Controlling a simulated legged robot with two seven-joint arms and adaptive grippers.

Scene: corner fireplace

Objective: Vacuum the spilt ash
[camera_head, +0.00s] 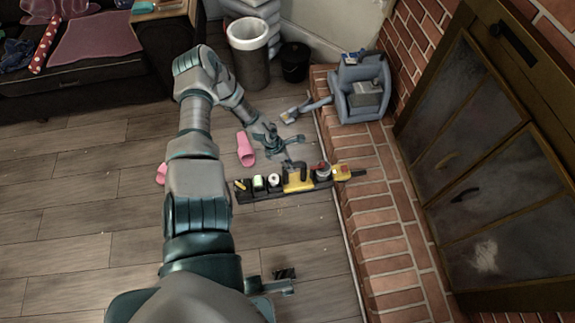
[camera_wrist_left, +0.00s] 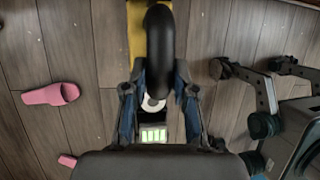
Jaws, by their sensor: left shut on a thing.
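I cannot make out a clear ash pile.
A blue-grey container (camera_head: 358,98) stands on the brick hearth (camera_head: 385,235), with a brush-like tool (camera_head: 293,113) beside it. A bin (camera_head: 249,60) and black bucket (camera_head: 295,62) stand behind. Pink slippers (camera_head: 245,149) lie on the floor. The fireplace doors (camera_head: 480,170) are right.

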